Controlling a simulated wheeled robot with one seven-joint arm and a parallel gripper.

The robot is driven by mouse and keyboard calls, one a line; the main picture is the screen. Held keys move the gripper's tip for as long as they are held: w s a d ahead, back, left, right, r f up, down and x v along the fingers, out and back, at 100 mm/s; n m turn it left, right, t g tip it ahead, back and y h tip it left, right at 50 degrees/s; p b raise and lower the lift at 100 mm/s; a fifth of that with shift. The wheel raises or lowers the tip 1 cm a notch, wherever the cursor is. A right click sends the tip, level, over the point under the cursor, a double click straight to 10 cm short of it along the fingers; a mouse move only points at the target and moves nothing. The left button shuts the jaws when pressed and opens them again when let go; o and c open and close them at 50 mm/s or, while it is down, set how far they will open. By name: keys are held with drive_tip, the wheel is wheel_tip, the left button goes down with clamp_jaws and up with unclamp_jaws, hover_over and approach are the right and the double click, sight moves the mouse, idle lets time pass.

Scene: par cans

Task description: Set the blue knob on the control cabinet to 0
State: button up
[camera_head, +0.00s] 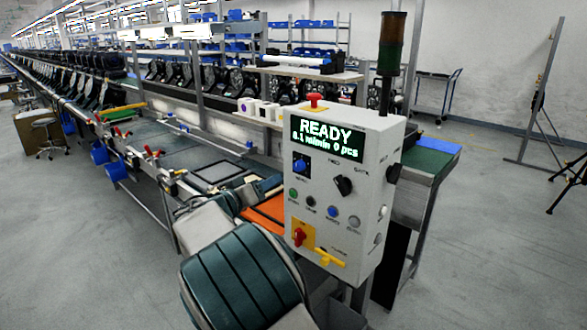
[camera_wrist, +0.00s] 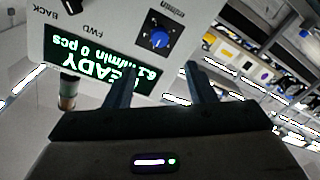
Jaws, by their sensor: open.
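The control cabinet (camera_head: 335,200) is a light grey box with a lit display (camera_head: 327,138) reading "READY" and "0 pcs". In the wrist view the cabinet is upside down, and the blue knob (camera_wrist: 159,40) shows a light pointer mark. The dial's numbers are too small to read. My gripper (camera_wrist: 160,66) is open and empty, its two dark fingers apart. The knob appears between and beyond the fingertips, with no visible contact.
A black selector (camera_head: 343,186) is right of the knob; several buttons sit below. A red-yellow switch (camera_head: 299,236) and yellow handle (camera_head: 329,258) are lower down. A red button (camera_head: 315,99) and signal tower (camera_head: 391,45) top the cabinet.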

sight(296, 167)
drive_tip(key=p+x, duration=0.3)
drive_tip(key=x, duration=0.8)
drive_tip(key=shift+w+d, duration=0.25)
drive_tip(key=shift+d, duration=0.05)
drive_tip(key=shift+c, duration=0.3)
drive_tip(key=c, duration=0.9)
